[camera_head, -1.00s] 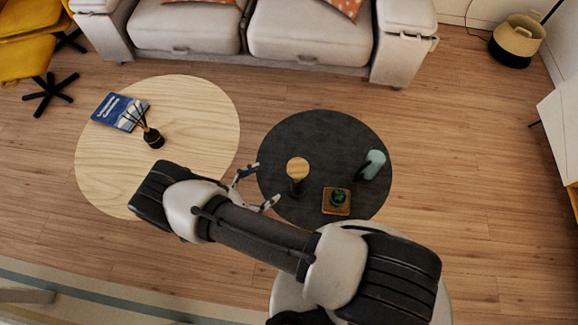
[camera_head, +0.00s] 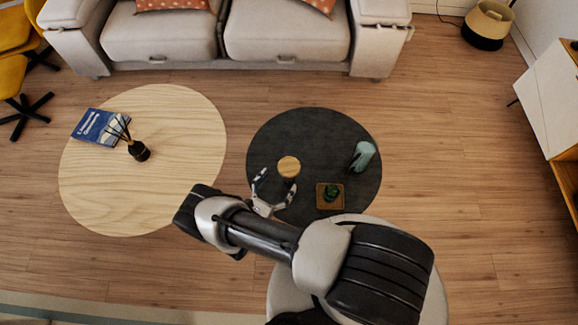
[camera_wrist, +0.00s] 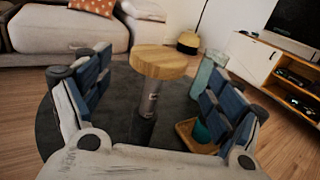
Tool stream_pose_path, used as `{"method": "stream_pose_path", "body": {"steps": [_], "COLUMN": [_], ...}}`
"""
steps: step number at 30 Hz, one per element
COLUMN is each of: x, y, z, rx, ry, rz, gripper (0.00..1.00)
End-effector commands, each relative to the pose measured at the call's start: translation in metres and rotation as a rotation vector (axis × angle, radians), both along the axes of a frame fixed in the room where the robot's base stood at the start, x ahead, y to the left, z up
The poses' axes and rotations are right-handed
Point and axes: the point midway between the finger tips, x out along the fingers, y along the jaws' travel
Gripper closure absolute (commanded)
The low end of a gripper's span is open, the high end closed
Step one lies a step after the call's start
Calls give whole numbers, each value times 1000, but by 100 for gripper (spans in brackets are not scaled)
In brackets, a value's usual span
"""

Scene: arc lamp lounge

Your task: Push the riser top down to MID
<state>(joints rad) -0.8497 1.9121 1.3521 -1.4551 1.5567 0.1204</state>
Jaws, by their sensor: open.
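The riser has a round light-wood top (camera_head: 289,167) on a metal post with a dark lower sleeve, standing on the dark round table (camera_head: 315,125). In the wrist view the riser top (camera_wrist: 159,61) stands raised, with the post visible below it. My gripper (camera_head: 270,190) is open and empty, just to the left and front of the riser in the head view. In the wrist view its two fingers (camera_wrist: 152,95) are spread to either side of the riser, nearer the camera. They appear apart from it. I cannot read any MID mark.
A teal bottle-like object (camera_head: 362,156) and a small green plant on a wooden tray (camera_head: 322,204) stand right of the riser. A pale wood table (camera_head: 185,190) with a blue book (camera_head: 95,126) and a reed diffuser (camera_head: 138,150) is at left. A sofa (camera_head: 285,35) is behind.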

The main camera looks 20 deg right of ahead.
Motion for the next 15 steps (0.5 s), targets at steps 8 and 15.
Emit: {"method": "stream_pose_path", "body": {"steps": [8, 15], "x": [35, 48], "y": [-40, -54], "z": [-1, 0], "rx": [1, 1], "ry": [-1, -1], "rz": [-5, -2], "gripper": [14, 14]}}
